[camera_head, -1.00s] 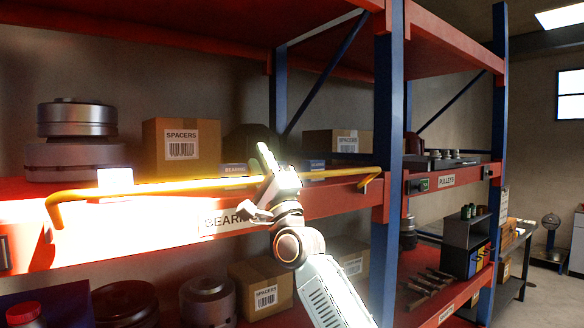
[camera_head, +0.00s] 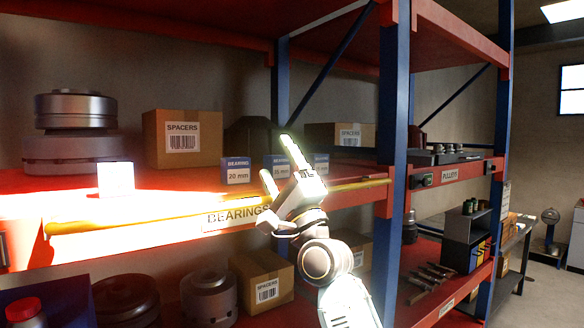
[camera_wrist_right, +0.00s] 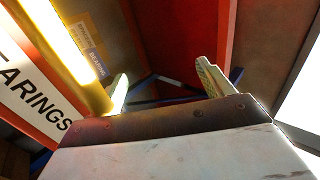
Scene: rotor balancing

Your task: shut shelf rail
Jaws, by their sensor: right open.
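My left gripper is out of view.
On the middle shelf stand a SPACERS carton (camera_head: 182,138), small blue bearing boxes (camera_head: 237,170), a white glaring box (camera_head: 115,179) and a stacked metal part (camera_head: 75,112). A blue upright (camera_head: 392,120) stands right of my gripper. Cartons and round parts fill the shelf below.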

